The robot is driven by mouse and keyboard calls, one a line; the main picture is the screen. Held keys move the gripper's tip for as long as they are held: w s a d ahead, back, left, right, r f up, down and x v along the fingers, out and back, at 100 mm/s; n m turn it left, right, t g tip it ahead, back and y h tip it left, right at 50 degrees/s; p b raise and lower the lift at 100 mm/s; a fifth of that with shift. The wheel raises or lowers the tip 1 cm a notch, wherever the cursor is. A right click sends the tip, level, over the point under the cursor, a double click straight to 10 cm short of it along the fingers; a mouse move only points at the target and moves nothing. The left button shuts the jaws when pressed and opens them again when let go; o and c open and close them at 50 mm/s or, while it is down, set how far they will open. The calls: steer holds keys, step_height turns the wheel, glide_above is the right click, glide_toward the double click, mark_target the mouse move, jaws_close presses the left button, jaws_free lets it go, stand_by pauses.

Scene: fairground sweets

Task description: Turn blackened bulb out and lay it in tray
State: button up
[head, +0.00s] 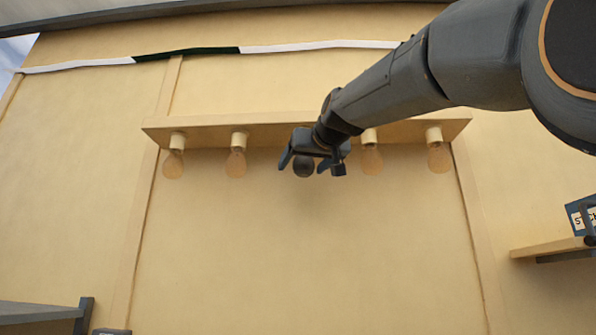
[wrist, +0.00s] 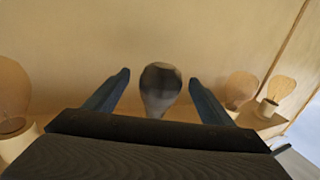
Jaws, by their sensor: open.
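The blackened bulb (head: 303,167) hangs in the middle of the row under a wooden rail (head: 215,130). Its socket is hidden behind my gripper in the head view. My gripper (head: 311,166) is open, with a finger on each side of the bulb. In the wrist view the dark bulb (wrist: 160,88) stands between the two blue fingers, with a gap on both sides. My gripper (wrist: 158,90) is not closed on it. No tray can be made out for certain in either view.
Clear bulbs hang on both sides, the nearest at left (head: 236,163) and right (head: 371,160). A dark-edged ledge (head: 40,312) shows at lower left. The wall below the bulbs is clear.

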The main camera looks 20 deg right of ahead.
steer(key=shift+d+f, duration=0.1)
stand_by(0.3)
steer(key=shift+w+d+f+n+y+b, duration=0.15)
steer(key=shift+n+y+b, duration=0.15)
steer(key=shift+b, duration=0.55)
steer(key=shift+a+r+n+y+b, duration=0.2)
steer(key=shift+n+y+b, duration=0.15)
steer(key=shift+y, duration=0.15)
steer(key=shift+b, duration=0.3)
steer(key=c, duration=1.2)
steer(key=shift+m+h+p, duration=1.05)
steer(key=shift+h+p, duration=0.55)
steer(key=shift+p, duration=1.6)
steer(key=shift+f, duration=0.15)
